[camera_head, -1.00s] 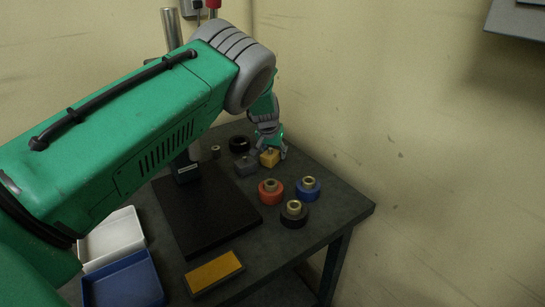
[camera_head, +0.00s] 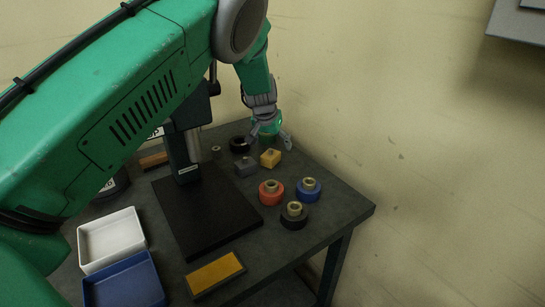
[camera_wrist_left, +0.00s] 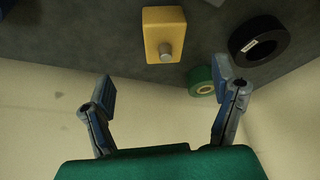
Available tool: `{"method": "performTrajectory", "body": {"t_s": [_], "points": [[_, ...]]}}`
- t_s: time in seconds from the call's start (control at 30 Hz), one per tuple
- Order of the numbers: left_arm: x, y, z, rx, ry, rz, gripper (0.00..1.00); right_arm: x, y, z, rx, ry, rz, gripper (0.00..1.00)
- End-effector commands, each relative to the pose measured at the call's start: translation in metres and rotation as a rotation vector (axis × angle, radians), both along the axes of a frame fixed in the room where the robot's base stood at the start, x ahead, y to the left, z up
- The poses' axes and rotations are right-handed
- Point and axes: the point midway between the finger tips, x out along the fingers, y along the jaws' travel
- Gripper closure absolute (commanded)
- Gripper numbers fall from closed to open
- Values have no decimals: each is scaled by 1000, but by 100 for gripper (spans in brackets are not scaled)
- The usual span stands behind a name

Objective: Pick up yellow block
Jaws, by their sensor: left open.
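The yellow block (camera_head: 270,158) sits on the dark bench top near its back right edge, beside a grey block. In the left wrist view the yellow block (camera_wrist_left: 164,34) shows a small round metal stub on it and lies ahead of the open fingers. My left gripper (camera_head: 270,142) is open and empty, just behind and above the yellow block in the head view. In the left wrist view its two fingers (camera_wrist_left: 164,90) are spread wide with nothing between them. My right gripper is not in view.
A grey block (camera_head: 246,167) stands left of the yellow block. A black ring (camera_head: 239,145) and a green roll (camera_wrist_left: 201,80) are close by. Red (camera_head: 271,193), blue (camera_head: 308,190) and black (camera_head: 294,216) pieces stand nearer the front. A press stand (camera_head: 186,160) rises at left.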

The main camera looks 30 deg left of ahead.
Motion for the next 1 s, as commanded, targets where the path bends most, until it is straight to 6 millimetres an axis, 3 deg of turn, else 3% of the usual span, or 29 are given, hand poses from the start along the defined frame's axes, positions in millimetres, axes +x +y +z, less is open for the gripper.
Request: {"method": "performTrajectory", "body": {"t_s": [0.1,0.3,0.57,0.77,1.0], "points": [[-8,-3,23,-1,-2,-1,20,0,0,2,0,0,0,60],[-19,-5,48,0,0,0,20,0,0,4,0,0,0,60],[-23,-9,58,-9,8,34,15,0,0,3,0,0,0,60],[-16,-23,58,-45,51,283,15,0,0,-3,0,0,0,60],[-12,-39,66,-29,55,713,15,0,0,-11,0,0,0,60]]}}
